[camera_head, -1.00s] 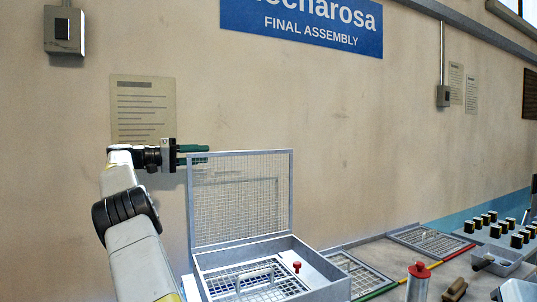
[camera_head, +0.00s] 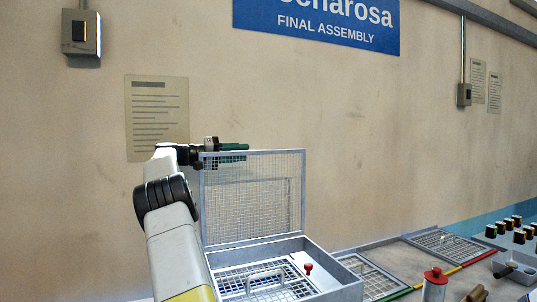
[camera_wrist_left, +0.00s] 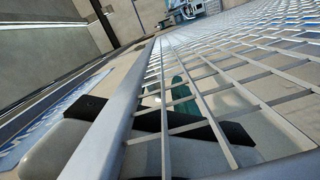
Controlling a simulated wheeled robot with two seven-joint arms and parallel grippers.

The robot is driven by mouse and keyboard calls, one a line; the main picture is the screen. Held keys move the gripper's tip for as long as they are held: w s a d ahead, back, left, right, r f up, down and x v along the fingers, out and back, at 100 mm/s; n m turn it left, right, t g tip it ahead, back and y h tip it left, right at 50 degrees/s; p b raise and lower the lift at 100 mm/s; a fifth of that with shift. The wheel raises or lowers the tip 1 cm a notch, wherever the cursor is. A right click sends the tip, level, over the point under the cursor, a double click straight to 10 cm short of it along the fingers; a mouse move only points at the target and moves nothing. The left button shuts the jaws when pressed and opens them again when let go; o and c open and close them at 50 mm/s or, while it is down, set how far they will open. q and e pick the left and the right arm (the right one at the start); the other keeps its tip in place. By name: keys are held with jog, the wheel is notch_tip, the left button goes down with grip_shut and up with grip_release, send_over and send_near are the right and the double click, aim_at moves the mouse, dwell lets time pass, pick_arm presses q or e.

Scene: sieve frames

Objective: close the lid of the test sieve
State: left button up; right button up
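The test sieve (camera_head: 338,281) is an open grey metal box at the bottom centre of the head view. Its mesh lid (camera_head: 255,205) stands upright at the box's back edge, opened. My left gripper (camera_head: 235,152) has green fingers and lies at the lid's top left, behind it. The lower finger shows through the mesh, and the top rail crosses in front of the fingers. In the left wrist view the lid's mesh and rail (camera_wrist_left: 125,105) fill much of the picture, with a green finger (camera_wrist_left: 183,96) partly seen through it. The finger gap is unclear. My right gripper is out of view.
Inside the box lie a mesh insert with a handle (camera_head: 264,277) and a red knob (camera_head: 308,268). The wall rises behind.

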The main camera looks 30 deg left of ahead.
pick_arm(q)
jog(key=shift+c, duration=0.4)
grip_shut()
jog(key=shift+f, duration=0.2)
dwell(0.8)
